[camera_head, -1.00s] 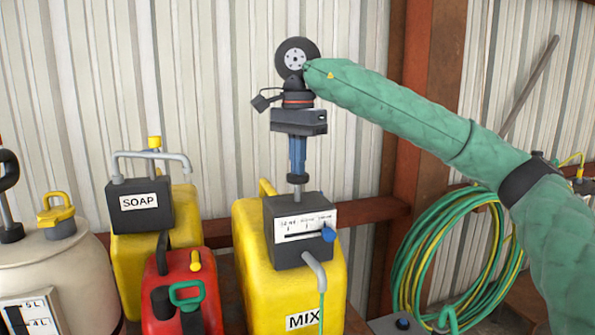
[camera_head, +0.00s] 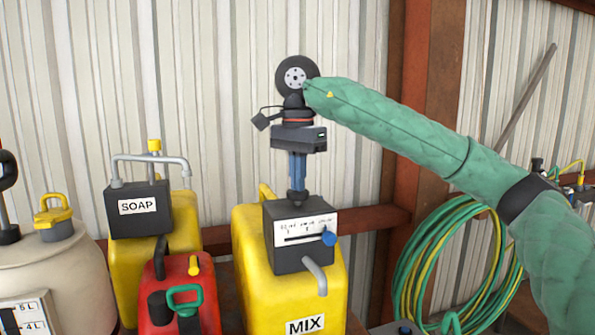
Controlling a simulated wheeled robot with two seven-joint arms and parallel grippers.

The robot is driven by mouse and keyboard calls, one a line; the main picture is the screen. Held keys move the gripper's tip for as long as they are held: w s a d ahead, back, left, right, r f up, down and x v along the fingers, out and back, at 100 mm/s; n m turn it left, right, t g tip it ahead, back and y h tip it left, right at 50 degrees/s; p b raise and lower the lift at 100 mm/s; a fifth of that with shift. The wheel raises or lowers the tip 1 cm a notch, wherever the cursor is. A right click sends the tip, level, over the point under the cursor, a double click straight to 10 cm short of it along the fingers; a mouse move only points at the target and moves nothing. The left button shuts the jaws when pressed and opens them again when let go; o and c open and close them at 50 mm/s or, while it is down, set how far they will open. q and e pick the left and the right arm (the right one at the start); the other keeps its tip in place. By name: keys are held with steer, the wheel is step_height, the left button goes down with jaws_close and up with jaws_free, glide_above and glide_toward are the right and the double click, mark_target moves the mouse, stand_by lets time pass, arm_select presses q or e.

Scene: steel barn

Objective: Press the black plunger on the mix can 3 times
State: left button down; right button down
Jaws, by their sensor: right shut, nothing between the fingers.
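The yellow mix can (camera_head: 252,250) stands at the center with a white MIX label. A dark pump box (camera_head: 283,258) sits on its top, with a scale, a blue knob and a bent grey spout (camera_head: 315,275). The black plunger (camera_head: 297,197) is down close to the box top, with almost no rod showing. My right gripper (camera_head: 297,186) points straight down over it. Its blue fingers are shut and empty, and their tips appear to touch the plunger. My left gripper is not in view.
A yellow SOAP can (camera_head: 178,245), a red can (camera_head: 205,290) and a cream tank (camera_head: 75,275) stand to the left. A coiled green hose (camera_head: 410,262) hangs at the right near a rust-colored post (camera_head: 425,100). A corrugated wall is close behind.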

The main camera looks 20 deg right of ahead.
steer(key=shift+r+p, duration=2.4)
steer(key=shift+r, duration=0.6)
step_height(320, 180, up, 5)
steer(key=p, duration=0.4)
